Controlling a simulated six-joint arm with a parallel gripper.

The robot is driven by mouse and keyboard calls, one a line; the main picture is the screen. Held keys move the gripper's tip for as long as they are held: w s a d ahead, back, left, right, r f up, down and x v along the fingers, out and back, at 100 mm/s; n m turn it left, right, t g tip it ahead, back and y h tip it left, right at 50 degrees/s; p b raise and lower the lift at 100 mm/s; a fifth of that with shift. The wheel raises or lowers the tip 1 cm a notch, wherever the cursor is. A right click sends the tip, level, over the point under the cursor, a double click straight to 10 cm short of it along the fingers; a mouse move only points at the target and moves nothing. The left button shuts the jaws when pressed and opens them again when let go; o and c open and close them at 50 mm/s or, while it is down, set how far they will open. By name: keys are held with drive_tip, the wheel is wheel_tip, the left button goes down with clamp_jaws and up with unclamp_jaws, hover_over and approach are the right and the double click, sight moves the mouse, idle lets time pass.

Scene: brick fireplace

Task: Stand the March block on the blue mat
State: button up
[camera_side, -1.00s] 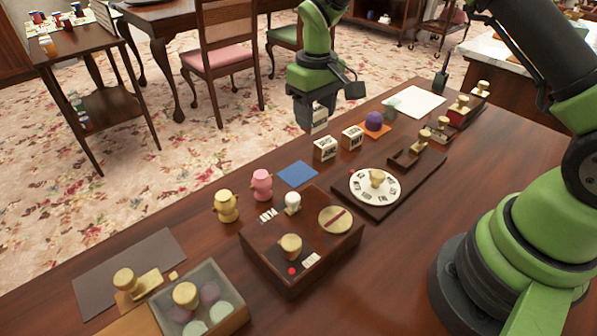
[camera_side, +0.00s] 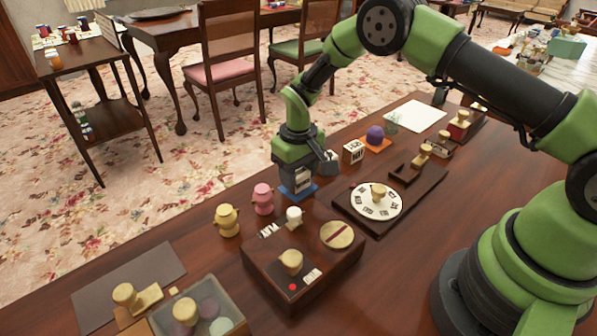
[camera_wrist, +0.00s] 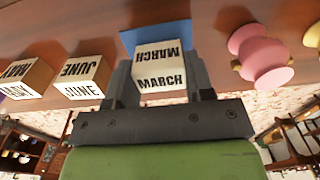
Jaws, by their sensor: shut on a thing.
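My gripper (camera_side: 297,183) is shut on the March block (camera_wrist: 160,75), a cream cube with MARCH in black on two visible faces. In the side view the block (camera_side: 301,182) shows between the fingers, low over the blue mat (camera_side: 313,190). The block looks level there. The mat also shows behind the block in the wrist view (camera_wrist: 130,38). Gripper and block cover most of the mat, and I cannot tell whether the block touches it.
A June block (camera_wrist: 84,77) and another lettered block (camera_wrist: 27,78) stand close to the left in the wrist view. A pink figure (camera_wrist: 262,55) stands to the right. A brown box (camera_side: 303,260) and a round dial (camera_side: 376,200) sit nearer the side camera.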

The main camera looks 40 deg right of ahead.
drive_tip(key=o, duration=0.9)
drive_tip(key=shift+f, duration=0.1)
